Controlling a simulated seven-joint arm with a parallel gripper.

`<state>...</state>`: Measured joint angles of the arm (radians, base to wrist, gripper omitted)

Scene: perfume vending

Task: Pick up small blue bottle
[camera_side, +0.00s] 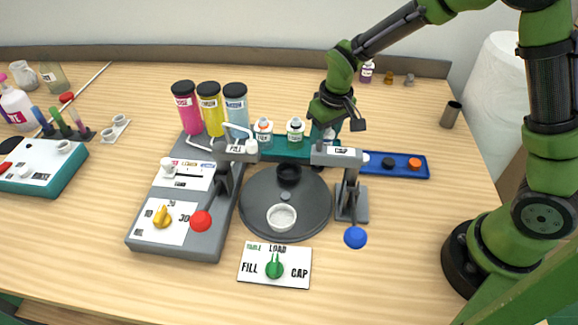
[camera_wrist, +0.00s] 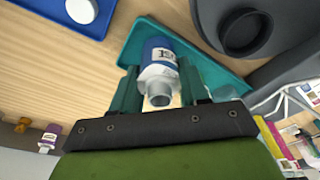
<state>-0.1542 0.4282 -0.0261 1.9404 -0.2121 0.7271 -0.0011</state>
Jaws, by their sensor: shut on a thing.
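The small blue bottle (camera_wrist: 157,50) has a blue body, a white label and shoulder, and a bare grey neck. In the wrist view it sits between the two green fingers of my gripper (camera_wrist: 160,88), which is shut on it. In the side view my gripper (camera_side: 326,128) points down at the right end of the teal tray (camera_side: 285,151), behind the CAP station. The bottle is mostly hidden there. The teal tray also shows beyond the bottle in the wrist view (camera_wrist: 215,72); I cannot tell whether the bottle still touches it.
Two other small bottles (camera_side: 264,133) (camera_side: 295,130) stand in the teal tray. A CAP station (camera_side: 337,155) and a FILL station (camera_side: 236,152) flank the dark turntable (camera_side: 318,208). A blue cap tray (camera_side: 420,175) lies right.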

